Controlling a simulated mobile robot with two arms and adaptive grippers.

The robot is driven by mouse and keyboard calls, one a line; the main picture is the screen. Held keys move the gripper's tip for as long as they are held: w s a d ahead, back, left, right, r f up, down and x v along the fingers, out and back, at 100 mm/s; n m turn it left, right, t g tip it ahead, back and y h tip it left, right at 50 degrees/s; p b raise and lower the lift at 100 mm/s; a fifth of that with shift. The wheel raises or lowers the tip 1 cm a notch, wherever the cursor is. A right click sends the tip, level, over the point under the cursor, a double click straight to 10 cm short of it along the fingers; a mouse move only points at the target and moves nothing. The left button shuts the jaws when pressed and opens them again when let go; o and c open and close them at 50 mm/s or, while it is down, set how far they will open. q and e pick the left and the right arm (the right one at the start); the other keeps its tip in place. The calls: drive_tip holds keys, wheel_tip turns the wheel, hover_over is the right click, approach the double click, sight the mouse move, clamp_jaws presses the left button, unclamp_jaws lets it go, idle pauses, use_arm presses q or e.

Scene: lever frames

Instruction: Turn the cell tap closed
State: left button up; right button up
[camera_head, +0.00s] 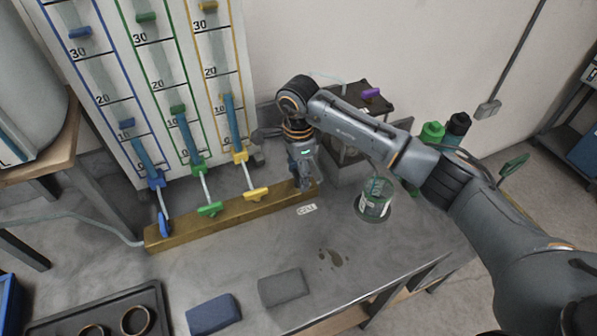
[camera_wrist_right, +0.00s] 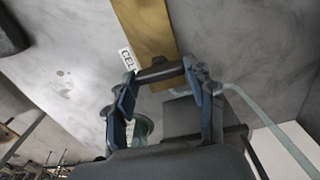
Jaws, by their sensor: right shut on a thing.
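The brass-coloured manifold bar (camera_head: 225,217) lies on the bench, with blue (camera_head: 164,224), green (camera_head: 210,209) and yellow (camera_head: 256,194) taps along it. A white CELL label (camera_head: 306,209) is in front of its right end and also shows in the right wrist view (camera_wrist_right: 127,60). My right gripper (camera_head: 304,184) reaches down onto that right end and hides most of the tap there. In the right wrist view, its blue-padded fingers (camera_wrist_right: 160,75) are shut on the dark lever of the cell tap (camera_wrist_right: 158,72), which spans crosswise over the bar. My left gripper is out of view.
A glass beaker (camera_head: 374,200) stands right of the manifold, below my right forearm. A dark box-like stand (camera_head: 345,170) is behind it. A board with scaled tubes (camera_head: 150,60) rises behind the bar. Two cloth-like pads (camera_head: 283,287) and a dark tray (camera_head: 70,322) lie in front.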

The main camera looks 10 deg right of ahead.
drive_tip(key=m+b, duration=0.3)
drive_tip(key=shift+f+m, duration=0.15)
drive_tip(key=shift+m, duration=0.25)
drive_tip(key=m+b, duration=0.2)
drive_tip(key=m, duration=0.2)
drive_tip(key=shift+m+b, duration=0.3)
drive_tip(key=shift+b, duration=0.05)
drive_tip(key=m+b, duration=0.2)
drive_tip(key=m, duration=0.2)
drive_tip(key=m+b, duration=0.2)
drive_tip(key=m, duration=0.3)
drive_tip(key=shift+r+m, duration=0.2)
drive_tip(key=shift+m, duration=0.1)
drive_tip(key=o, duration=1.2)
drive_tip(key=shift+c, duration=0.2)
